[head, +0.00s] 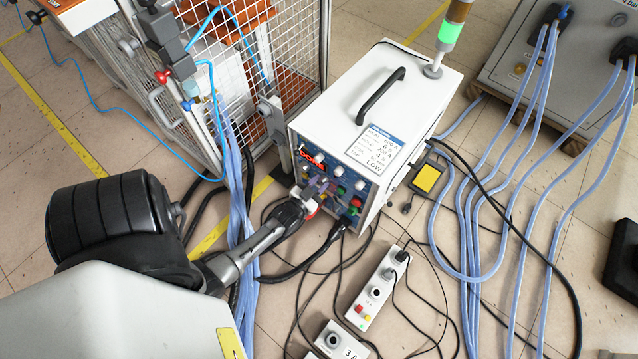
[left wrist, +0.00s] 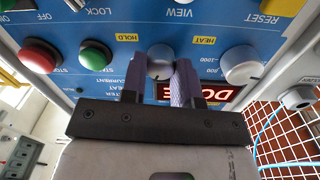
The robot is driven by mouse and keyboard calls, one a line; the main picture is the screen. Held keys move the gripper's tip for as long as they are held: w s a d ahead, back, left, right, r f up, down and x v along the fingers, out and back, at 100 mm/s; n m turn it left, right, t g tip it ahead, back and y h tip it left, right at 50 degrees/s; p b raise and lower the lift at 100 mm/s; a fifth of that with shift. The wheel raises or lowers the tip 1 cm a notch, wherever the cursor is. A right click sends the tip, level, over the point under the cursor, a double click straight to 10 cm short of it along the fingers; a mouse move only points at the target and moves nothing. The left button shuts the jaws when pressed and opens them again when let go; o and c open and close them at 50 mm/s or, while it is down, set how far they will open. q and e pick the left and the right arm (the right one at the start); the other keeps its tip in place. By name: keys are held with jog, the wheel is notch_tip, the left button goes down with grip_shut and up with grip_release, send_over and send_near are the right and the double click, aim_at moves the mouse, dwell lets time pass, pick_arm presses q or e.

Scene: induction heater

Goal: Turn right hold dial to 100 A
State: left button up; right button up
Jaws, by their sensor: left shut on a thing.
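The heater (head: 370,110) is a white box with a blue front panel (head: 345,200). In the left wrist view the panel is upside down. A white hold dial (left wrist: 159,62) sits between the two purple fingers of my left gripper (left wrist: 160,80), close to the yellow HOLD label (left wrist: 127,38). The fingers are shut on its sides. The dial's pointer and scale are mostly hidden, so I cannot read its setting. In the head view my left gripper (head: 318,187) is at the panel and covers part of it. My right gripper is not in view.
A white heat dial (left wrist: 241,66) and the red display (left wrist: 208,92), partly covered, are beside the fingers. Green (left wrist: 96,54) and red (left wrist: 42,58) buttons are on the other side. A wire cage (head: 260,50) stands left of the heater. Cables and a small control box (head: 377,285) lie on the floor.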

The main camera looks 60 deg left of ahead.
pick_arm(q)
jog(key=shift+r+n+p, duration=0.1)
jog(key=shift+n+p, duration=0.35)
jog(key=shift+n, duration=0.05)
jog(key=shift+n+p, duration=0.7)
jog(key=shift+n, duration=0.5)
jog(key=n+p, duration=0.1)
jog(key=n, duration=0.1)
jog(key=shift+a+n, duration=0.1)
jog(key=shift+n, duration=0.3)
jog(key=n, duration=0.2)
jog(key=shift+n, duration=0.4)
jog(key=n, duration=0.5)
jog(key=shift+f+p, duration=0.2)
jog(key=shift+p, duration=0.15)
jog(key=shift+n+y, duration=0.4)
jog(key=shift+n, duration=1.7)
